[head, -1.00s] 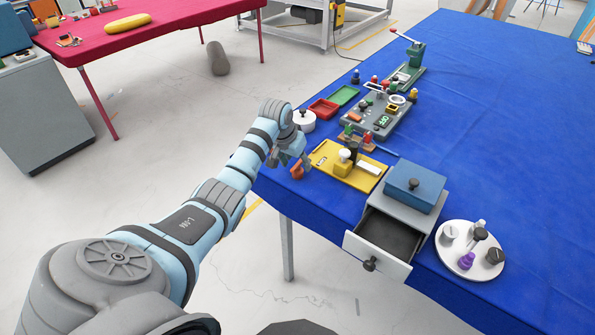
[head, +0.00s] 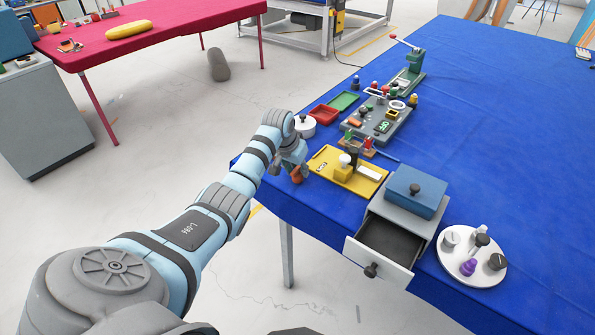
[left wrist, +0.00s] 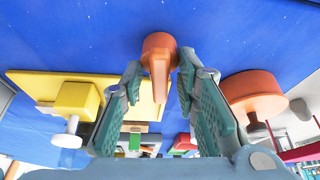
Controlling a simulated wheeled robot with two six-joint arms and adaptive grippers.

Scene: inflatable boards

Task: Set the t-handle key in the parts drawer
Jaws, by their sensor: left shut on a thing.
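My left gripper (head: 300,168) is low at the table's near left edge, left of the yellow board. In the left wrist view, the gripper (left wrist: 160,82) has its fingers on both sides of an orange piece, which I take for the t-handle key (left wrist: 158,58), with a rounded head and a narrower part. In the head view the orange key (head: 297,174) shows just below the fingers, partly hidden. The parts drawer (head: 405,264) is pulled out of its grey cabinet, with a white front and dark knob; its visible inside looks empty. My right gripper is not in view.
The yellow board (head: 325,168) with a block and white knob lies between gripper and drawer. A blue box (head: 418,192) stands on the cabinet. A round white tray (head: 485,275) holds several knobs. Another orange piece (left wrist: 253,90) stands beside the gripper.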

